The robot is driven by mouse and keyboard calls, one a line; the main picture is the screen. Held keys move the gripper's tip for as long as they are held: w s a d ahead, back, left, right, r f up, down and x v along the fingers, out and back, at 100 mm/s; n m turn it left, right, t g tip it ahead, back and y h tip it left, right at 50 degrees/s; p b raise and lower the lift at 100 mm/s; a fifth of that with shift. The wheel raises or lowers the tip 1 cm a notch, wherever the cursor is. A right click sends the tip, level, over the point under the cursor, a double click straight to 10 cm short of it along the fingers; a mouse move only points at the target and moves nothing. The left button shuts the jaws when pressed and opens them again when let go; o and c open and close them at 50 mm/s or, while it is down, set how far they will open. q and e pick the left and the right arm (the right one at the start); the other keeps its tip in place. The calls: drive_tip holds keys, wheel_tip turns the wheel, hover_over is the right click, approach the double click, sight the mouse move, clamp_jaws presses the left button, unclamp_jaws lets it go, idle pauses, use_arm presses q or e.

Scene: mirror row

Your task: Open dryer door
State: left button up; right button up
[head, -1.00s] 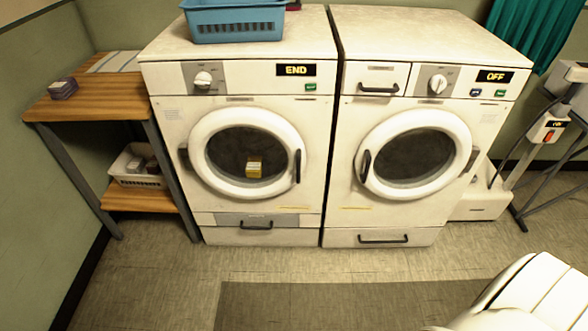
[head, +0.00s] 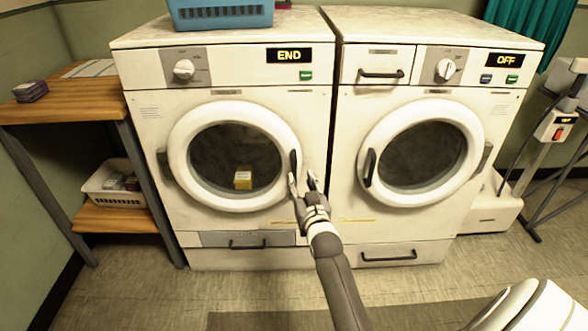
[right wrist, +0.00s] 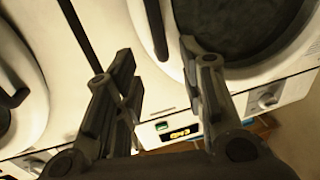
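The left machine, a white front loader with a lit "END" display (head: 289,55), appears to be the dryer. Its round door (head: 185,130) is shut, with a small yellow box (head: 243,180) behind the glass. The door's black vertical handle (head: 294,161) is on its right edge. My right gripper (head: 302,177) is open and empty in front of this handle, near its lower end. In the right wrist view the handle (right wrist: 155,28) appears between the open fingers (right wrist: 158,62); contact cannot be told. My left gripper is out of view.
A second machine, with an "OFF" display (head: 507,61) and a shut door, stands close on the right. A wooden shelf (head: 85,95) stands left, holding a white basket (head: 112,198). A blue basket (head: 222,15) sits on the left machine. The floor in front is mostly clear.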

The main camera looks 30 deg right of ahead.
sight(295, 167)
drive_tip(key=b+x, duration=0.1)
drive_tip(key=x, duration=0.7)
drive_tip(key=shift+w+f+b, duration=0.1)
drive_tip(key=shift+f+b, duration=0.05)
drive_tip(key=shift+b, duration=0.25)
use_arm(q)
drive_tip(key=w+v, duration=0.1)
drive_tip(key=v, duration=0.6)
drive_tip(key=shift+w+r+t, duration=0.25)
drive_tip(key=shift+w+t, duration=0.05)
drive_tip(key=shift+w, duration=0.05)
use_arm(e)
drive_tip(key=shift+w+d, duration=0.25)
drive_tip(key=shift+w, duration=0.25)
clamp_jaws()
